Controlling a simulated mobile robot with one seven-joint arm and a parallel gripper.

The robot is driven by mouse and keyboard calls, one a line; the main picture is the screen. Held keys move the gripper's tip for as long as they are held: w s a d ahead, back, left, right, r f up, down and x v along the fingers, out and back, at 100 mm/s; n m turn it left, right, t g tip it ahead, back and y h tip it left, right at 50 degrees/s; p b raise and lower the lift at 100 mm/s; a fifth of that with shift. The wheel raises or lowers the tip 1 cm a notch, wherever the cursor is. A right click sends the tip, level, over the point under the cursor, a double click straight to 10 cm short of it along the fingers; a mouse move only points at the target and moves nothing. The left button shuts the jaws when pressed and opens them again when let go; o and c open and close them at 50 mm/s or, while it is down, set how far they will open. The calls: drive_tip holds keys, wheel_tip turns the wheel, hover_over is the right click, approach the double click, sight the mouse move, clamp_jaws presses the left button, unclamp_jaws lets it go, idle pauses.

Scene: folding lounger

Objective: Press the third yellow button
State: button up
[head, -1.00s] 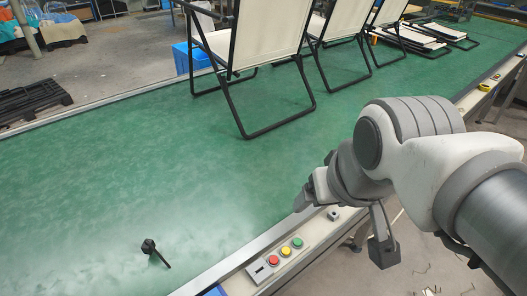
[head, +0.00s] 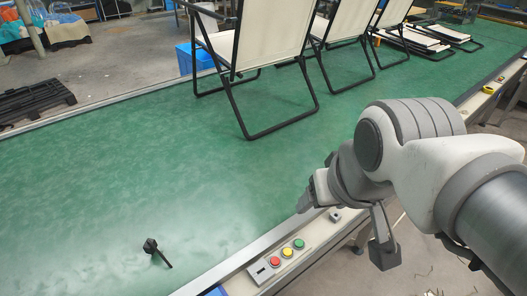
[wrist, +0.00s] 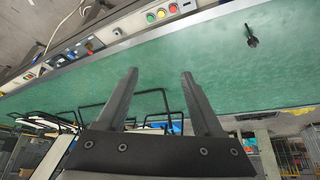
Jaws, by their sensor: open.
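A button panel (head: 262,271) with a red, a yellow and a green button sits on the near rail of the green conveyor. Its yellow button (head: 287,253) is between the red and green ones. This yellow button also shows at the top of the wrist view (wrist: 161,14). A second yellow round part (head: 487,89) sits farther along the rail at the right; whether it is a button is unclear. My gripper (head: 306,202) is above the rail, beyond the green button and apart from the panel. In the wrist view its two fingers (wrist: 160,74) are spread with nothing between them.
Folding chairs (head: 272,38) stand on the green conveyor (head: 110,190), with flat folded ones behind. A small black part (head: 156,252) lies on the belt left of the panel. A grey box (head: 335,215) is on the rail near my gripper. The near belt is mostly clear.

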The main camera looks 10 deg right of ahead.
clamp_jaws()
idle(1.4)
